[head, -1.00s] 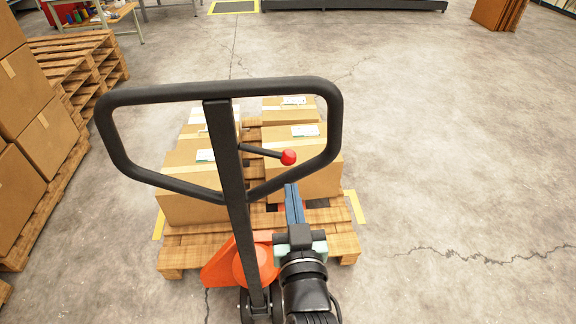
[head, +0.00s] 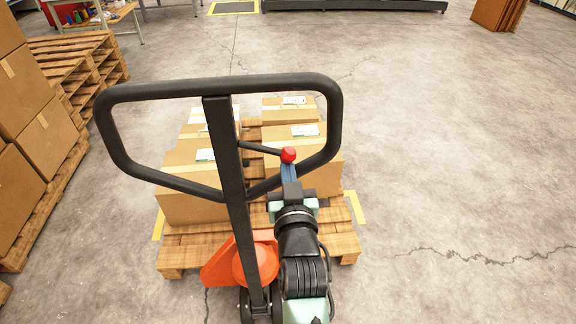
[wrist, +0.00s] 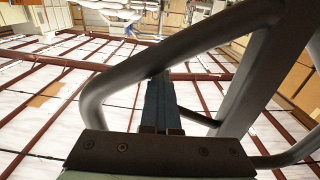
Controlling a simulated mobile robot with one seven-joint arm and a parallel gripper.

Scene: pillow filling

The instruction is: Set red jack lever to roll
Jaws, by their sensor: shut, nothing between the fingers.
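The red knob (head: 288,154) tops a thin black lever (head: 260,148) that sticks out to the right from the dark post (head: 228,170) of the pallet jack handle. The lever lies inside the black loop handle (head: 222,86). My gripper (head: 288,168) is shut and empty, its blue fingers pointing up right below the knob. Whether they touch it I cannot tell. In the wrist view the shut fingers (wrist: 158,100) stand beside the handle's dark bars (wrist: 180,60). The red knob does not show there; it may be hidden behind the fingers.
Cardboard boxes (head: 185,180) sit on a wooden pallet (head: 200,252) behind the handle. The jack's orange body (head: 240,262) is low beside my arm. Stacked boxes and pallets (head: 85,60) stand at the left. The floor (head: 450,150) to the right is open.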

